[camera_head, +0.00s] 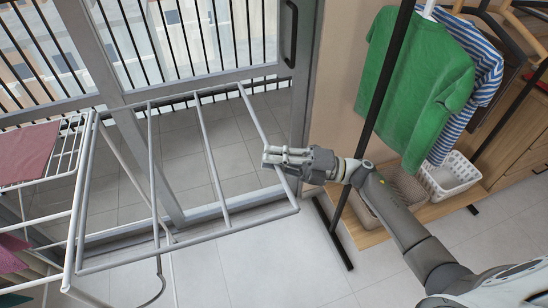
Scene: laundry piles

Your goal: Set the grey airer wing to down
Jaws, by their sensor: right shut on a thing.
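The grey airer wing (206,152) is a frame of bars that reaches right from the airer, roughly level or slightly sloped. Its left edge meets the white airer body (80,190). My right gripper (270,157) is shut on the wing's outer right bar, around its middle. The arm comes in from the lower right. My left gripper is not in view.
Pink cloths (25,153) hang on the airer at the left. A glass balcony door (190,75) stands behind the wing. At right a black rack holds a green shirt (415,85) and a striped one (485,80) above baskets (448,178). The tiled floor (255,262) below is clear.

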